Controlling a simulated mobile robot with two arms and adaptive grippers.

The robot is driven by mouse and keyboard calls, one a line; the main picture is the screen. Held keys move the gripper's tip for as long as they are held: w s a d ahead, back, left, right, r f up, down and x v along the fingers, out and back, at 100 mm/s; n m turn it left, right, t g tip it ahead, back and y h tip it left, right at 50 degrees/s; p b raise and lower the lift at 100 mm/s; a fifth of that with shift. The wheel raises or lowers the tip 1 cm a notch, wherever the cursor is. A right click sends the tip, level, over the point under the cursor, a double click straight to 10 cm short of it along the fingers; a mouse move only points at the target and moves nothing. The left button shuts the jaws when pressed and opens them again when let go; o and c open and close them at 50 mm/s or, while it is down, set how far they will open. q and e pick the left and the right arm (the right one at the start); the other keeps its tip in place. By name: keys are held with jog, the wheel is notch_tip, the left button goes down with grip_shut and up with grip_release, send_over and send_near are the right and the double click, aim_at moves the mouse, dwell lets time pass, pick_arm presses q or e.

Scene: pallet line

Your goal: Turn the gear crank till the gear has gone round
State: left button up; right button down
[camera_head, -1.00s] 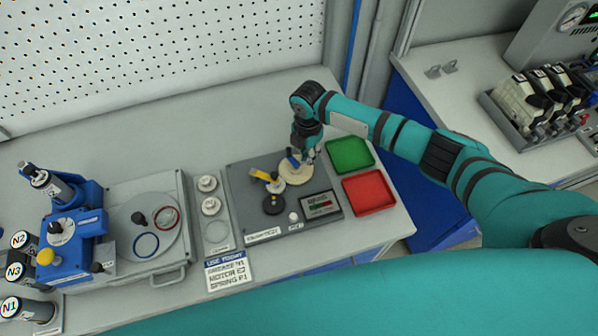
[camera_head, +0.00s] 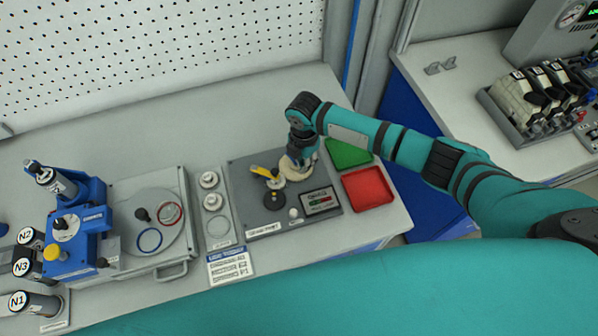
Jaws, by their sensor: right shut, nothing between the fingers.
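The cream gear (camera_head: 289,174) sits on the dark grey test plate (camera_head: 247,211) on the bench. My right gripper (camera_head: 295,165) points down over the gear and covers much of it. It is shut, with nothing seen held in it. The gear crank is hidden behind the gripper, and I cannot tell whether the fingers touch it. A yellow piece (camera_head: 264,172) and a small black wheel (camera_head: 275,200) stand to the left of the gear. My left gripper is not in view.
A green tray (camera_head: 352,155) and a red tray (camera_head: 368,188) lie right of the plate. A strip with white round parts (camera_head: 209,180) lies left. Farther left stands a blue press (camera_head: 80,232) beside a turntable (camera_head: 150,238). A small display (camera_head: 320,201) is on the plate.

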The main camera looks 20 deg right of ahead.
jog(key=shift+r, duration=0.1)
notch_tip(320, 180, up, 6)
jog(key=shift+f, duration=0.1)
dwell(0.4)
jog(key=shift+s, duration=0.1)
dwell(0.4)
